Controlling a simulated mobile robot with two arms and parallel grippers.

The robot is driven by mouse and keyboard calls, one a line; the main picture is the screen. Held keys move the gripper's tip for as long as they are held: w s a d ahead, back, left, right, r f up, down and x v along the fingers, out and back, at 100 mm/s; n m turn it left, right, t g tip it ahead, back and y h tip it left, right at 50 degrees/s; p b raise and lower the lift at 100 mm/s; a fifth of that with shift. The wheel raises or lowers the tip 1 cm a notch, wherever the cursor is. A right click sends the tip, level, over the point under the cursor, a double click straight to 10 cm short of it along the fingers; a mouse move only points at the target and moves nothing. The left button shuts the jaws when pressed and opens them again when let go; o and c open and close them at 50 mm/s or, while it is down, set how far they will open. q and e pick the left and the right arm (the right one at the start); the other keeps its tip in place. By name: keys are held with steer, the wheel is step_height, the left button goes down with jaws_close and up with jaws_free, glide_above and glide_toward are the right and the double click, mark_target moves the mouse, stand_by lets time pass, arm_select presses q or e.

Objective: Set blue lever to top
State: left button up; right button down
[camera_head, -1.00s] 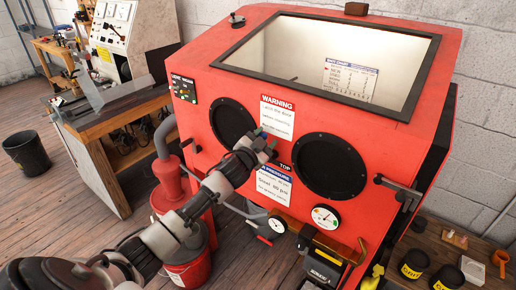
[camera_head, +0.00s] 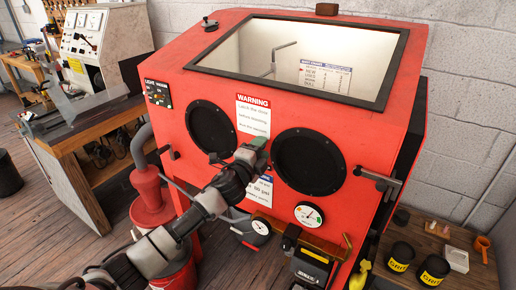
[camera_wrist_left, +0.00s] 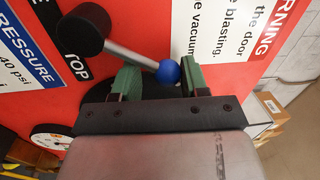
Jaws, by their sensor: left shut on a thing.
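The blue lever's ball knob (camera_wrist_left: 168,72) sits between the green fingers of my left gripper (camera_wrist_left: 158,80) in the left wrist view. Its silver rod runs up left to a black round hub (camera_wrist_left: 82,28) on the red cabinet. The black TOP label (camera_wrist_left: 76,66) lies beside the hub, left of the rod and knob. In the head view my left gripper (camera_head: 250,152) is at the cabinet front, between the two round ports and below the warning sign. It hides the lever and the TOP label there. My right gripper is not in view.
The red blasting cabinet (camera_head: 175,80) has a WARNING sign (camera_head: 253,116), a pressure gauge (camera_head: 309,216) low on its front and a latch handle (camera_head: 378,180) at its right. Grit jars (camera_head: 400,257) stand at lower right. A wooden bench (camera_head: 75,125) stands at left.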

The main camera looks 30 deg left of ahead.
arm_select(q)
steer(key=shift+a+f+m, duration=0.1)
steer(key=shift+f+m, duration=0.3)
steer(key=shift+m, duration=0.8)
steer(key=shift+o, duration=0.2)
steer(key=shift+b, duration=0.3)
steer(key=o, duration=1.4)
steer(key=shift+a+f, duration=0.15)
steer(key=shift+a, duration=0.05)
steer(key=shift+d, duration=0.1)
steer(key=shift+d, duration=0.1)
